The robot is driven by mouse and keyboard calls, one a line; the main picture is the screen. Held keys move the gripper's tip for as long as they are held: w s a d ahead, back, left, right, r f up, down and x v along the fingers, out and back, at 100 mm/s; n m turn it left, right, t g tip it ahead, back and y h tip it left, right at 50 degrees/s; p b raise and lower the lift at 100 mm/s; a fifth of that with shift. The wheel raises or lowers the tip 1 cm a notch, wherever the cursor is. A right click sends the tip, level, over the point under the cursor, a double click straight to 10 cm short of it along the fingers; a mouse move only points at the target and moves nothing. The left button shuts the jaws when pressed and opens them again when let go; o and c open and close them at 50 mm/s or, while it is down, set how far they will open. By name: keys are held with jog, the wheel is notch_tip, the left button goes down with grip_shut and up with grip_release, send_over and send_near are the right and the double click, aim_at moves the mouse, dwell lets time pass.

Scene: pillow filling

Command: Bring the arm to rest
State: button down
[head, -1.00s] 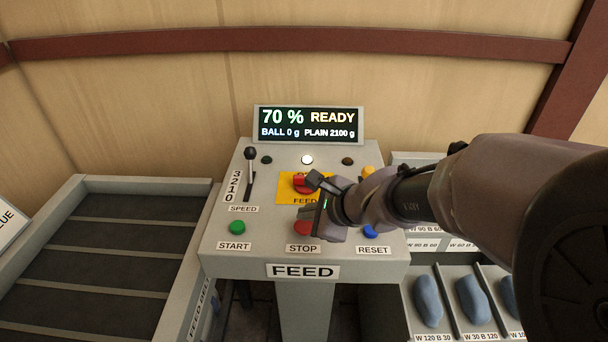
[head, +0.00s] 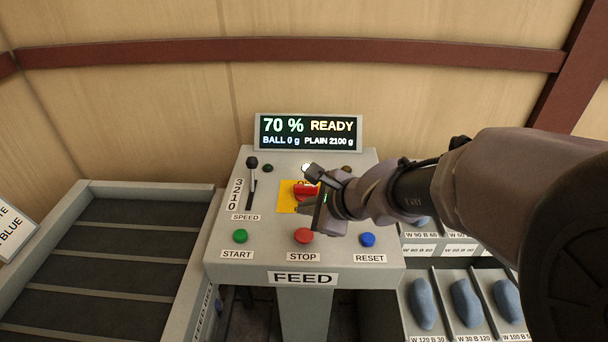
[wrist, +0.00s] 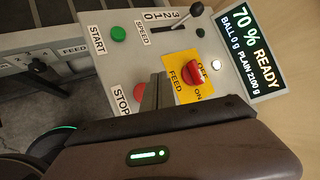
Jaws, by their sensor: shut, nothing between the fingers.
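My gripper (head: 310,187) is over the right middle of the grey FEED control panel (head: 225,262), shut and empty. It also shows in the wrist view (wrist: 158,92), with its fingers together beside the yellow plate of the red rotary switch (wrist: 193,74). The gripper partly covers that red switch (head: 303,190) in the head view. I cannot tell from these views how far the fingers are above the panel. My arm (head: 470,190) reaches in from the right.
The panel carries a speed lever (head: 252,170), a green START button (head: 240,236), a red STOP button (head: 303,235) and a blue RESET button (head: 367,240). The display (head: 308,132) reads 70 % READY. A slatted conveyor (head: 110,260) is left; bins with blue pillows (head: 467,302) are right.

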dwell(0.3)
jog(key=s+d+r+n+h, duration=0.1)
jog(key=s+d+n, duration=0.2)
jog(key=s+n, duration=0.2)
jog(key=s+d+r+n+h+b, duration=0.1)
jog(key=s+d+n, duration=0.2)
jog(key=s, duration=0.7)
jog(key=s+d+r+n+g+h+b, duration=0.1)
jog(key=s+d+n+h, duration=0.1)
jog(key=s+n, duration=0.4)
jog(key=shift+s+d+n, duration=0.3)
jog(key=shift+s+d, duration=0.4)
